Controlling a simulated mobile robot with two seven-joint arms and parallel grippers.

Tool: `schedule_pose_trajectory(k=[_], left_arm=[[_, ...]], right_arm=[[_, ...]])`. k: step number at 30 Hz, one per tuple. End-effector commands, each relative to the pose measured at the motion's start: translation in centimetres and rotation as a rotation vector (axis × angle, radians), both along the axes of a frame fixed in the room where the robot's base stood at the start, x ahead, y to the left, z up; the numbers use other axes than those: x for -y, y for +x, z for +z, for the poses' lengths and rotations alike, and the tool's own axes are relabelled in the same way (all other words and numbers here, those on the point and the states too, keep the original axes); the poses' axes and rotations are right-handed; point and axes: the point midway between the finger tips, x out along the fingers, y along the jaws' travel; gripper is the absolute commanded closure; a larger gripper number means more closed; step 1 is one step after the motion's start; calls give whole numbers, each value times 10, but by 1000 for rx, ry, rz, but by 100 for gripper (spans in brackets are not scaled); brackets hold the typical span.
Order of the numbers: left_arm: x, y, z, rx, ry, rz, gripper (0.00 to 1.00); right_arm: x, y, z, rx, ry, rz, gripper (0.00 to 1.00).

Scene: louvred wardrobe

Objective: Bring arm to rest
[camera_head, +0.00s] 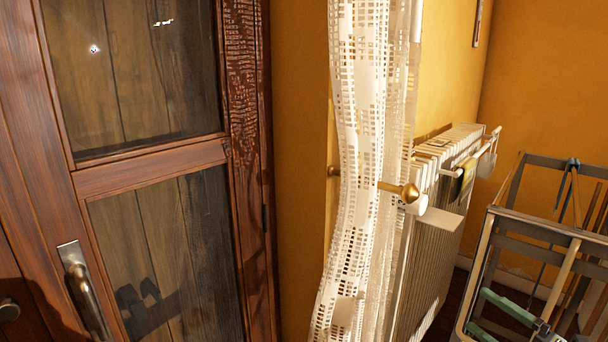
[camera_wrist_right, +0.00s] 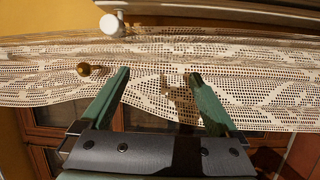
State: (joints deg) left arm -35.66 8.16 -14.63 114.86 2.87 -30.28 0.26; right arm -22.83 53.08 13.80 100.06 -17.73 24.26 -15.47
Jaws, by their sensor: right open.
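My right gripper (camera_head: 477,311) is at the lower right of the head view, with its green fingers in front of the drying rack. In the right wrist view my right gripper (camera_wrist_right: 159,73) has its two green fingers spread apart, with nothing between them. The white lace curtain (camera_wrist_right: 225,60) lies beyond the fingertips in that view; I cannot tell how far. My left gripper is not in view.
A brown wooden glazed door (camera_head: 150,180) with a metal handle (camera_head: 85,292) stands at left. The lace curtain (camera_head: 362,130) hangs mid-view by a brass knob (camera_head: 411,193). A white radiator (camera_head: 425,240) and drying rack (camera_head: 540,229) stand at right.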

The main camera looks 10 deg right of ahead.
Motion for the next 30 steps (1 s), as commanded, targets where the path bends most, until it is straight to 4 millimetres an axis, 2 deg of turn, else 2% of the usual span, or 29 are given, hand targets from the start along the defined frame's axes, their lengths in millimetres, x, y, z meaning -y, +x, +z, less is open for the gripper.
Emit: schedule_pose_trajectory(k=[1, 5, 6, 9, 12, 15, 20, 21, 22, 30], left_arm=[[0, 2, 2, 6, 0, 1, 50], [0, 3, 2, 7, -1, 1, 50], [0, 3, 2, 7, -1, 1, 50], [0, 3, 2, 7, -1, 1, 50], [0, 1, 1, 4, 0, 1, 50], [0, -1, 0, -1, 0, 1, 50], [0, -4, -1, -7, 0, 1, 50], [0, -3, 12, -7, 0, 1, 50], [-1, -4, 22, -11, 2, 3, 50], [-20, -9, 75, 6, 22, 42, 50]], right_arm=[[-9, -7, -31, -68, 112, -53, 4], [-43, -33, -113, -289, 415, -214, 4], [-58, -44, -138, -364, 510, -262, 4], [-102, -74, -190, -551, 725, -373, 4], [-150, -105, -226, -726, 905, -460, 4], [-198, -133, -249, -883, 1051, -526, 4], [-273, -173, -263, -1119, 1248, -600, 4], [-277, -177, -252, -1138, 1261, -614, 4], [-271, -177, -242, -1126, 1252, -618, 4], [-250, -185, -194, -1090, 1252, -654, 4]])
